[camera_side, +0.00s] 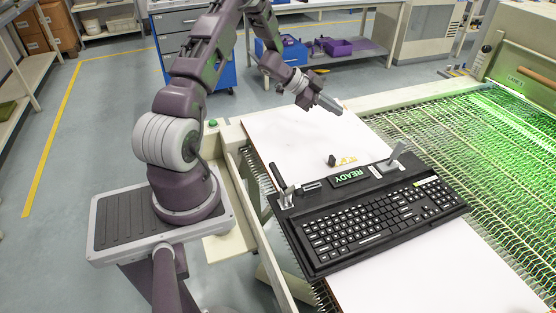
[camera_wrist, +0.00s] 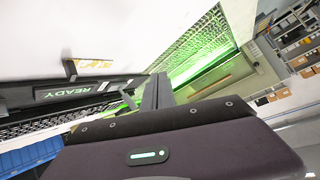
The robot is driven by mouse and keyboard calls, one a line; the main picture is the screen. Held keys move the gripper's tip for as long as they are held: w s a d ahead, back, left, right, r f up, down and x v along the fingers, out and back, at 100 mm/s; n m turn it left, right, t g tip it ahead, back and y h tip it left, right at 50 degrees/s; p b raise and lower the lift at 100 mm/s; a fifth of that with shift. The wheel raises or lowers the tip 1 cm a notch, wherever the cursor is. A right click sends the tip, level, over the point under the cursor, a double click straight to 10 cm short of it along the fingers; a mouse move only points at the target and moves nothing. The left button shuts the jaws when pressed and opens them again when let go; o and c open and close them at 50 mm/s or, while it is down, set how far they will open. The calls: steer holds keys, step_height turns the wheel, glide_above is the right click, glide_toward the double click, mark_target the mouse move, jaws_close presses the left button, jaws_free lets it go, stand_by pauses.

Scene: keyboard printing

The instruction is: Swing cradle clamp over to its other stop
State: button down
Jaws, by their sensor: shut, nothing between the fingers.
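A black cradle (camera_side: 300,262) holds a black keyboard (camera_side: 375,222) on the white table. Its back panel has a lit READY display (camera_side: 351,177), which also shows in the wrist view (camera_wrist: 72,92). I cannot tell which lever is the clamp. My gripper (camera_side: 338,108) is shut and empty, above the table behind the cradle, touching nothing.
A wire-mesh conveyor (camera_side: 450,150) runs along the right into a green-lit machine (camera_side: 525,75).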

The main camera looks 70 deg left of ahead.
step_height(320, 180, up, 4)
steer(key=w+a+n+y, duration=0.3)
steer(key=y, duration=0.1)
step_height(320, 180, up, 8)
steer(key=n+g, duration=0.5)
steer(key=g, duration=0.7)
glide_above(277, 170)
steer(key=w+d, duration=0.2)
steer(key=w, duration=0.1)
steer(key=shift+y, duration=0.4)
steer(key=f, duration=0.4)
steer(key=s+a+f, duration=0.1)
steer(key=f, duration=0.3)
steer(key=s+f, duration=0.1)
steer(key=f, duration=0.3)
steer(key=shift+s+a+f, duration=0.15)
steer(key=shift+a, duration=0.15)
steer(key=shift+s+f, duration=0.1)
steer(key=shift+f, duration=0.35)
steer(key=shift+a, duration=0.1)
